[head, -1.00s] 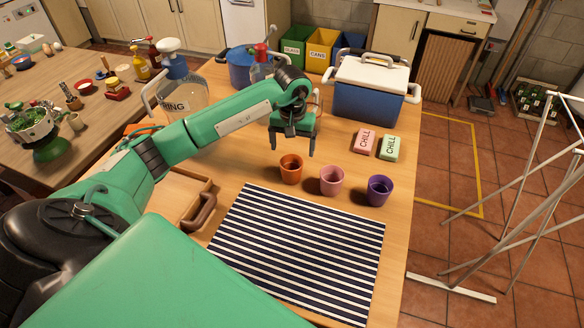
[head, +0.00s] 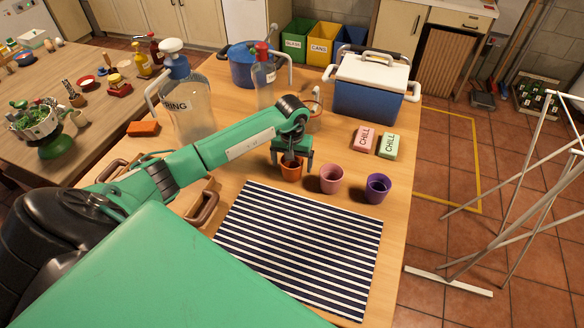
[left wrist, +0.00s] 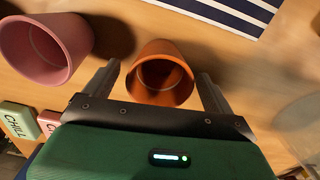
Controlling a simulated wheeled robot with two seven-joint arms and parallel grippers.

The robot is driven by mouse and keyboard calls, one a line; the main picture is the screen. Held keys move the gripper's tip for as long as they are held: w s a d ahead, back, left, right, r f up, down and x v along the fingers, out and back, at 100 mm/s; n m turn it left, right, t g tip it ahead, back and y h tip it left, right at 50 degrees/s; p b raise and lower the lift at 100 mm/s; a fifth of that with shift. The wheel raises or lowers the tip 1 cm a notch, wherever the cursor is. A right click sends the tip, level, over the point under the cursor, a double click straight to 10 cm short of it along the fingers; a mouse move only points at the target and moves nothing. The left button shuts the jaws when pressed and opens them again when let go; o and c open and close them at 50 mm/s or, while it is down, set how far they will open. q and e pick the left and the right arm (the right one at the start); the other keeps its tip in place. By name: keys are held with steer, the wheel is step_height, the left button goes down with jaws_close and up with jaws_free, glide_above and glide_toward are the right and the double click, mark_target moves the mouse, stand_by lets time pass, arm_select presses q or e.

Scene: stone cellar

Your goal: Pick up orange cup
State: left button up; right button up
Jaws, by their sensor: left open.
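The orange cup (head: 291,171) stands upright on the wooden table, the leftmost of a row of three cups. My left gripper (head: 291,160) is open and low over it, hiding part of its rim. In the left wrist view the orange cup (left wrist: 160,75) lies between the two spread fingers of the left gripper (left wrist: 160,85), with a gap showing at each side. The pink cup (head: 331,179) stands just right of it, and it also shows in the left wrist view (left wrist: 48,48). My right gripper is not in view.
A purple cup (head: 377,188) stands right of the pink one. A striped mat (head: 300,245) lies in front of the cups. Pink (head: 363,139) and green (head: 387,145) chill blocks and a blue cooler (head: 366,100) are behind. A large clear jug (head: 190,110) stands behind my left arm.

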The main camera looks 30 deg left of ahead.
arm_select(q)
steer(key=c, duration=1)
steer(key=shift+r, duration=0.15)
